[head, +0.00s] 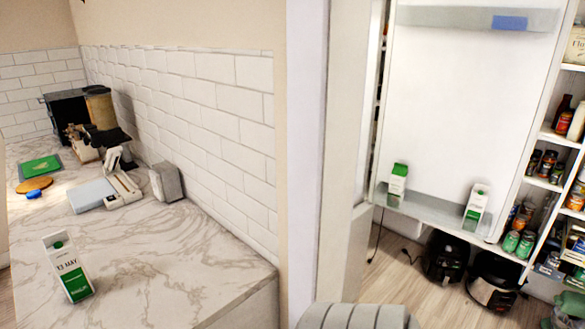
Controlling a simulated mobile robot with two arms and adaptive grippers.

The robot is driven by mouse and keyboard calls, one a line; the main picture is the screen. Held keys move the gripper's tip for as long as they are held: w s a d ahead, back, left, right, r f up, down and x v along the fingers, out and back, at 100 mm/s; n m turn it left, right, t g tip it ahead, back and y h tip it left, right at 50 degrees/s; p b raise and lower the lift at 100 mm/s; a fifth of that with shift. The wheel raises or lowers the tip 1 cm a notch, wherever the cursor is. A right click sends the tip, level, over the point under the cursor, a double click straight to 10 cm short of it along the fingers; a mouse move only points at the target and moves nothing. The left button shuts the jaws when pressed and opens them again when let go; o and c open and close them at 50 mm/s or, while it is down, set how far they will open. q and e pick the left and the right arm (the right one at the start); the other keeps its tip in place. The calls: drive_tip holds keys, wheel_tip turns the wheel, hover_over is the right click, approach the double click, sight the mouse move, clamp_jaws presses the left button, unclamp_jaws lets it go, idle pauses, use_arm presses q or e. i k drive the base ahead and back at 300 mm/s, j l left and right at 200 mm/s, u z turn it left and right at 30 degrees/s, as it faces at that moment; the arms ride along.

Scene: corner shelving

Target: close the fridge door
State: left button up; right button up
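The fridge door (465,100) stands open at the right of the head view, its white inner face toward me. Its upper bin (440,16) holds a blue item (509,22). Its lower bin (430,208) holds two green-and-white cartons, one at the left (397,184) and one at the right (476,206). The door's top is cut off by the frame. A pale upright panel (345,150) stands left of the door; I cannot tell whether it belongs to the fridge. Neither of my grippers shows in this view.
A marble counter (160,250) at the left bears a green-and-white carton (69,268) and small appliances. Two black appliances (445,256) (494,279) sit on the wood floor below the door. Shelves with jars and bottles (545,165) stand close at the door's right.

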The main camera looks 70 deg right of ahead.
sight(464, 102)
drive_tip(key=k+l+z, duration=0.15)
drive_tip(key=l+z, duration=0.25)
drive_tip(key=k+l+z, duration=0.15)
drive_tip(key=l+z, duration=0.65)
drive_tip(key=l, duration=0.85)
drive_tip(key=k+l+z, duration=0.15)
drive_tip(key=l, duration=0.7)
